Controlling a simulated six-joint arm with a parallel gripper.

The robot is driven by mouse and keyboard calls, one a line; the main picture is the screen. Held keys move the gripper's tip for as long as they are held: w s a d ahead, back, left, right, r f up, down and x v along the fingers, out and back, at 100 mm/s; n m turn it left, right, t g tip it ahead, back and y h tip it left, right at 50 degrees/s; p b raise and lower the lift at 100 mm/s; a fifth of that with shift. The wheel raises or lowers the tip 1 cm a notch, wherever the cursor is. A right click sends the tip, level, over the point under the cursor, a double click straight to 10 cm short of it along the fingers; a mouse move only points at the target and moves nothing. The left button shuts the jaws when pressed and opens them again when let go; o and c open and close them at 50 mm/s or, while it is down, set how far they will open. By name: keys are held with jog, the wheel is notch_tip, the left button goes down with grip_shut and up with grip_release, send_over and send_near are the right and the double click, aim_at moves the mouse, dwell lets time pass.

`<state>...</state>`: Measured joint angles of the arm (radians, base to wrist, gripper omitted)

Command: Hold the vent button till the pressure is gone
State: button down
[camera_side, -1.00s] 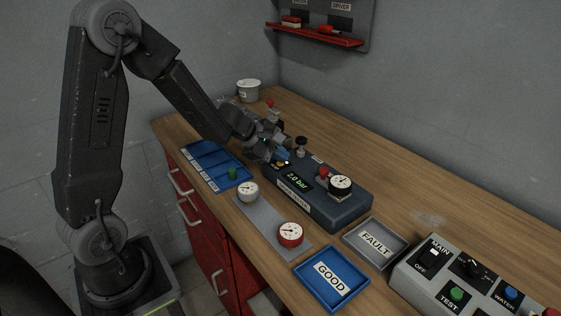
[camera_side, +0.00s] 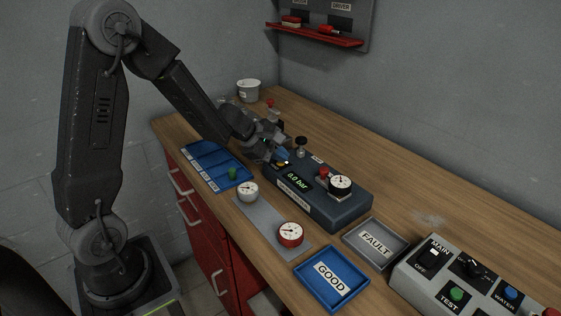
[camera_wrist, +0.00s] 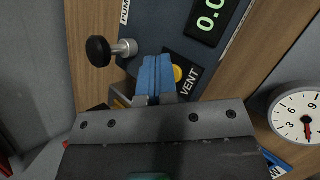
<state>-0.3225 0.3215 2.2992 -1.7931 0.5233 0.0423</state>
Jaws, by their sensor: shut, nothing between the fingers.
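The dark test box (camera_side: 335,206) stands on the wooden bench. Its green display (camera_side: 297,180) reads 0.0 bar, and part of it shows in the wrist view (camera_wrist: 211,14). The yellow vent button (camera_wrist: 178,74) sits beside the VENT label (camera_wrist: 187,80), partly hidden behind my fingers. My gripper (camera_wrist: 157,62) is shut, its blue fingertips together and empty, at the vent button. In the side view my gripper (camera_side: 283,158) is over the box's left end. I cannot tell whether the fingertips touch the button.
A black pump knob (camera_side: 301,141), a red knob (camera_side: 324,172) and a black gauge (camera_side: 340,184) stand on the box. A white gauge (camera_side: 248,190) and red gauge (camera_side: 290,233) lie in front. GOOD (camera_side: 304,279) and FAULT (camera_side: 350,231) trays sit to the right.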

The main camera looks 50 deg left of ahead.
aim_at(280, 164)
dwell(0.6)
jog(key=shift+r, duration=0.85)
jog(key=shift+r, duration=2.55)
jog(key=shift+d, duration=0.1)
